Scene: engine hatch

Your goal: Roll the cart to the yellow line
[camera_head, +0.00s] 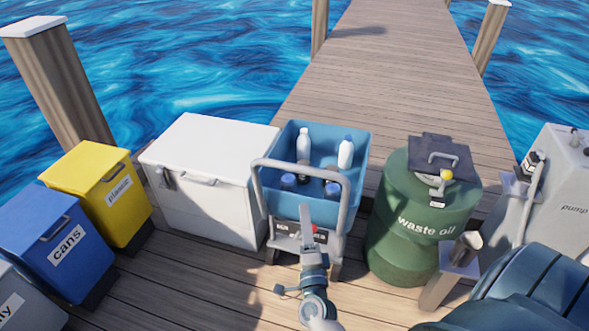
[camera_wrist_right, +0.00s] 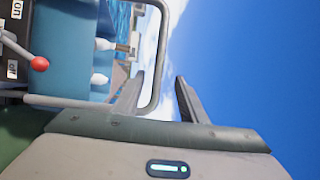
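The cart (camera_head: 355,180) is a blue open bin with a raised grey tube handle (camera_head: 349,206) on its near side. Bottles with white and blue parts stand inside it. My right gripper (camera_head: 306,215) is in front of the cart, close to the handle. In the right wrist view its two fingers (camera_wrist_right: 158,98) are apart, with nothing visibly clamped. The handle (camera_wrist_right: 166,45) shows beyond them and partly behind the left finger; I cannot tell whether they touch. No yellow line is visible. My left gripper is not in view.
A white chest (camera_head: 215,145) stands left of the cart, with yellow (camera_head: 85,170) and blue (camera_head: 40,225) bins further left. A green waste oil drum (camera_head: 420,235) stands close on the right, then a pump (camera_head: 570,190). The boardwalk (camera_head: 400,70) behind is clear, with water both sides.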

